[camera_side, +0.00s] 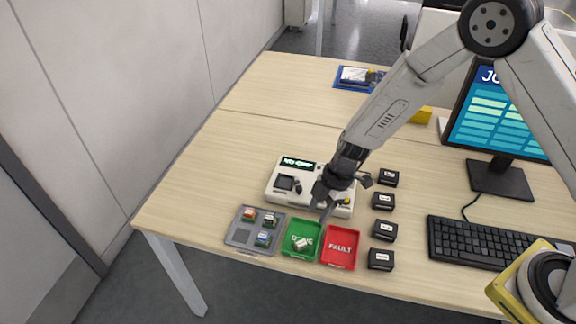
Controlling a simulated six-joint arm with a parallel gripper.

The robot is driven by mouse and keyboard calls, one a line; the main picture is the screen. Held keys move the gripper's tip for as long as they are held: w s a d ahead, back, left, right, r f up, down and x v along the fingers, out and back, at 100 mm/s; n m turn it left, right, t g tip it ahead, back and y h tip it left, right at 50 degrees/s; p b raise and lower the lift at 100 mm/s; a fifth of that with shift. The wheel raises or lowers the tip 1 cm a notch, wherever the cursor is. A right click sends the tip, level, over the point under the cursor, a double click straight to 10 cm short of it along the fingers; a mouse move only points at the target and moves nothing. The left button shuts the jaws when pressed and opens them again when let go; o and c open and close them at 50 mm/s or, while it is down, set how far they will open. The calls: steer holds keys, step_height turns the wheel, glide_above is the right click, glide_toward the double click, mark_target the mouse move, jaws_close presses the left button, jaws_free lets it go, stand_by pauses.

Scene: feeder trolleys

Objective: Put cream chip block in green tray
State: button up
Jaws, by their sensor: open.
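The green tray (291,249) sits near the front edge of the table, with lettering on its floor. A small cream chip block (300,244) lies inside it, toward the lower middle. My gripper (325,212) is above and behind the tray, over the front of the cream tester device (281,194). It points downward with its jaws open and looks empty. Part of the device is hidden behind the gripper.
A grey tray (238,237) with several chip blocks stands left of the green tray, and a red tray (340,258) right of it. Several black boxes (383,231) form a column further right. A keyboard (490,243) and a monitor (500,115) stand at the right.

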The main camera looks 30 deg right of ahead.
steer(key=shift+v, duration=1)
steer(key=s+d+r+m+t+h, duration=0.2)
steer(key=s+d+r+m+h, duration=0.2)
steer(key=s+d+r+m, duration=0.9)
steer(key=shift+d+m+t+h, duration=0.3)
steer(key=shift+d+m, duration=0.85)
steer(key=shift+m, duration=1.35)
